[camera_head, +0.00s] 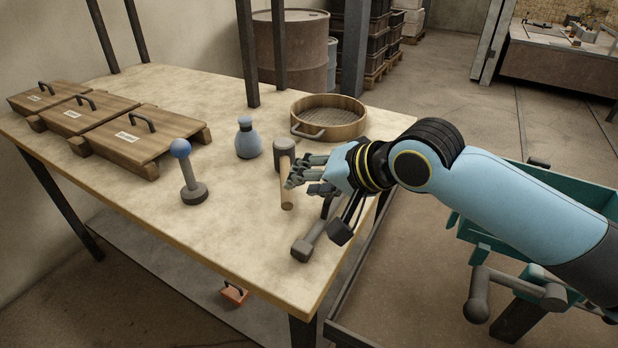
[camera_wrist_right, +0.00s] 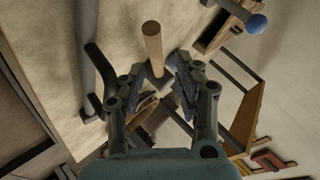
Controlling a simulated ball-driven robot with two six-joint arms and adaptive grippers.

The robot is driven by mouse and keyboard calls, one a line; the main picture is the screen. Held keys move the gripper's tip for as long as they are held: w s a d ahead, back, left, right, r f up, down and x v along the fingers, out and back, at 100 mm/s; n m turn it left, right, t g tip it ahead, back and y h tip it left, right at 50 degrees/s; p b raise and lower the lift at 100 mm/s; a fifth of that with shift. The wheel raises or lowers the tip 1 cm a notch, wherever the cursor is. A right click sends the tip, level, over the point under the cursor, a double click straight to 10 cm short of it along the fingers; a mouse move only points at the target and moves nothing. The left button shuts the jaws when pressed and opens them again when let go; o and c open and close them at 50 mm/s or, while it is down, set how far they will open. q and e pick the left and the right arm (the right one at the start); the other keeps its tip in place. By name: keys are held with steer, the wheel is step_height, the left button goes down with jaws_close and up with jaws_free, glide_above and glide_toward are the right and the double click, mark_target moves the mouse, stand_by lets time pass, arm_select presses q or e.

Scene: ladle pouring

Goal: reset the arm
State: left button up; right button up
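My right gripper (camera_head: 302,176) hangs over the right part of the worktable (camera_head: 225,240), with its fingers pointing left. In the right wrist view, the right gripper's two fingers (camera_wrist_right: 157,82) are spread apart with nothing held between them. A mallet with a dark head (camera_head: 285,147) and wooden handle lies close to the fingertips. Its handle also shows beyond the fingers in the right wrist view (camera_wrist_right: 153,45); I cannot tell whether they touch it. A grey tool (camera_head: 303,249) lies below the gripper, partly hidden by it. My left gripper is not in view.
A round wooden sieve (camera_head: 330,118) stands behind the gripper. A blue-grey bottle (camera_head: 248,143) and a blue-knobbed tool (camera_head: 190,176) stand left. Wooden lids with handles (camera_head: 127,145) line the table's left side. Dark posts (camera_head: 248,55) rise at the back. The table's front middle is clear.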

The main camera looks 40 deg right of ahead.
steer(key=shift+s+r, duration=0.25)
steer(key=shift+r, duration=0.05)
